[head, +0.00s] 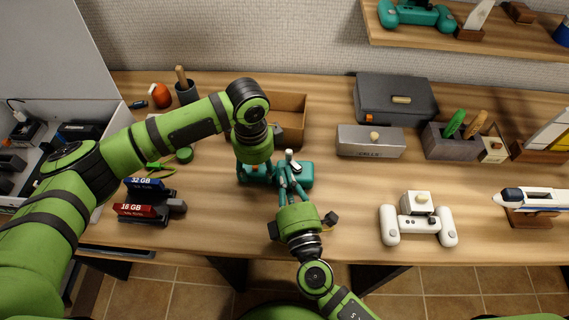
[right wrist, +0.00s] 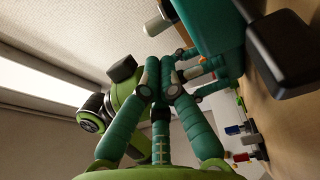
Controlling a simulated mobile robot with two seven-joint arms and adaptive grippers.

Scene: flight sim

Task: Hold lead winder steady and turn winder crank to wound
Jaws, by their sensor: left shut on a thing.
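The lead winder (head: 305,168) is a teal box on the wooden table, partly hidden by my grippers. It also seems to show as the teal body at the top of the right wrist view (right wrist: 208,25). A pale grey crank knob (head: 289,154) stands up at its far side; a similar pale knob shows in the right wrist view (right wrist: 156,25). My left gripper (head: 256,176) reaches down at its left end, shut on the winder; its fingertips are hard to see. My right gripper (right wrist: 158,68) has its teal fingers drawn close together near the winder; whether they grip anything is unclear.
Memory cartridges in blue (head: 145,187) and red (head: 139,212) lie left. A brown open box (head: 288,104), a grey case (head: 395,98) and a grey drawer box (head: 370,141) stand behind. A white controller (head: 417,224) is at the right, with clear table between it and the winder.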

